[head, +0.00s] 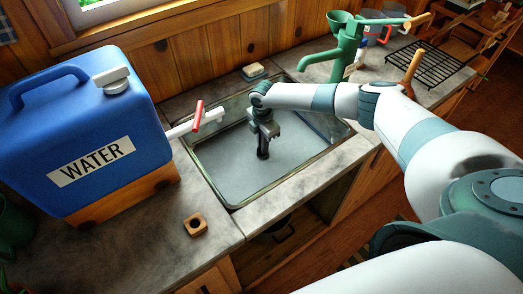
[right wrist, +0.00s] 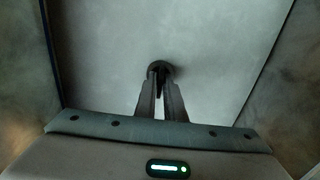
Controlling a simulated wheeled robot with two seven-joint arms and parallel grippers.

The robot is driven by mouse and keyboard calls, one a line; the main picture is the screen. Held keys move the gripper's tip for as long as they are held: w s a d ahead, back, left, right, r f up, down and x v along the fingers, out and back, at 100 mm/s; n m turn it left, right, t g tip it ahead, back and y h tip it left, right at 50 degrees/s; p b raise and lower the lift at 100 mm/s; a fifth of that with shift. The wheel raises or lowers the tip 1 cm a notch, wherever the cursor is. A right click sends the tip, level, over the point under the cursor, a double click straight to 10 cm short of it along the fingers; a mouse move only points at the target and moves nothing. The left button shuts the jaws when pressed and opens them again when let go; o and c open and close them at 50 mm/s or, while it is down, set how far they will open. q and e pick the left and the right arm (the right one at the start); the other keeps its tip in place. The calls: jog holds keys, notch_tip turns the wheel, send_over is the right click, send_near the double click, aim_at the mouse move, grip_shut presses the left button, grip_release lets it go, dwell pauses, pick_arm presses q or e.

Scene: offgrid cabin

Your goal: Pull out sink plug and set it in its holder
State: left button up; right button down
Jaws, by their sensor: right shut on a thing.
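My right gripper (head: 263,143) reaches down into the sink basin (head: 222,165), its fingers pointing at the basin floor. In the right wrist view the two fingers (right wrist: 160,84) come together on the dark, round sink plug (right wrist: 161,67). The plug is mostly hidden behind the fingertips. I cannot tell whether it still sits in the drain or is just clear of it. A small wooden block with a hole (head: 195,225), which looks like the plug's holder, lies empty on the counter at the sink's front left. My left gripper is out of view.
A blue water container (head: 120,115) stands left of the sink, its red-handled tap (head: 198,118) reaching over the rim. A green hand pump (head: 345,48) and a dish rack (head: 425,64) stand to the right. A soap dish (head: 253,72) is behind. Bare counter surrounds the block.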

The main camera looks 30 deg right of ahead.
jog(key=shift+r+p, duration=0.6)
jog(key=shift+r, duration=0.1)
dwell(0.7)
jog(key=shift+r+p, duration=0.9)
jog(key=shift+r, duration=0.15)
